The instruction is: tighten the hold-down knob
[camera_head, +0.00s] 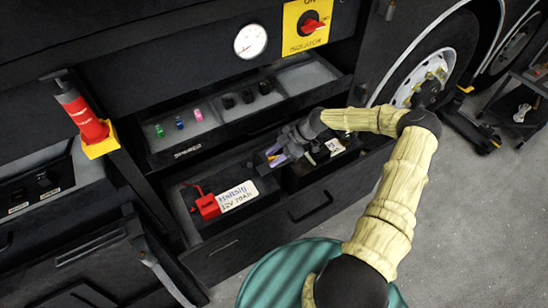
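A battery in the open lower drawer (293,222) carries a white handwritten label (238,195) reading about "12V 70Ah". A red terminal cover (207,206) with a red lead sits at the label's left end. My arm reaches in from the right, and my gripper (275,155) is over the back of this drawer, behind and right of the label. Its fingertips point down and left. Small purple and yellowish parts show by the fingers. I cannot make out the hold-down knob; it may be hidden by my gripper. Whether the fingers are open or shut is too small to tell.
An upper tray (215,125) holds several small coloured and black pieces. Above are a round gauge (250,41) and a red isolator switch (312,22) on a yellow plate. A wheel (425,75) and trolley (520,105) are right. Floor at lower right is clear.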

